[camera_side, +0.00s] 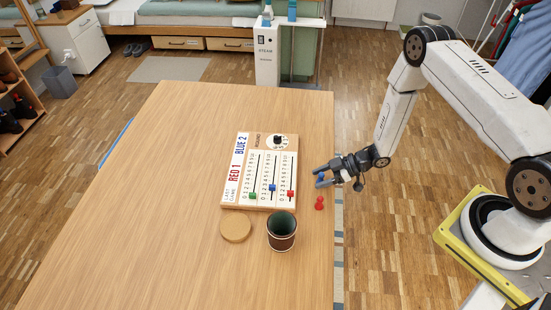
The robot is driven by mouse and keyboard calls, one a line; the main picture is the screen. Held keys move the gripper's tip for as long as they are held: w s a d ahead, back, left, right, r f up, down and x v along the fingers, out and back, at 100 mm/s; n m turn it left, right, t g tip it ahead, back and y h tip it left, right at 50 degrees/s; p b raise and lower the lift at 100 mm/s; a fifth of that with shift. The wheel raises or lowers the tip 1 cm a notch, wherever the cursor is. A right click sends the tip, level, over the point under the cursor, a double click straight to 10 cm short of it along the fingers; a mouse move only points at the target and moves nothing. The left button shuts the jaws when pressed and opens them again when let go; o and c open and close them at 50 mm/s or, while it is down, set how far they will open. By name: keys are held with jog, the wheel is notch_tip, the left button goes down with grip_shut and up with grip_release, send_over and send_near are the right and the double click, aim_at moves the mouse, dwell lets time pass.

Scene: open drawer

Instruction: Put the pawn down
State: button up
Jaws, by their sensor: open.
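A small red pawn (319,203) stands on the wooden table near its right edge, to the right of the scoreboard. The pawn is fully visible.
A scoreboard (239,190) with green, blue and red sliders and a dial lies left of my gripper. A dark cup (282,239) and a round wooden disc (236,228) sit in front of it. The table's (140,220) left side is clear.

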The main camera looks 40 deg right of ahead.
jog(key=v, duration=0.7)
jog(key=shift+s+d, duration=0.25)
jog(key=shift+r, duration=0.1)
dwell(0.4)
jog(key=w+d+r+m+h, duration=0.1)
jog(key=w+r+m+h, duration=0.2)
jog(key=r+h, duration=0.3)
jog(key=w+d+r+m+h, duration=0.1)
jog(key=w+r+m+h, duration=0.15)
jog(key=r, duration=0.55)
jog(key=s+a+r+m+g+h, duration=0.1)
jog(key=s+a+r+m+g, duration=0.1)
jog(key=s+a+r, duration=0.2)
jog(key=s+a+r+m+g, duration=0.2)
jog(key=s+r, duration=0.3)
jog(key=s, duration=0.5)
jog(key=shift+a+m+h, duration=0.35)
jog(key=shift+a+m, duration=0.5)
jog(key=shift+a, duration=0.05)
jog(key=shift+o, duration=0.5)
jog(key=shift+s, duration=0.1)
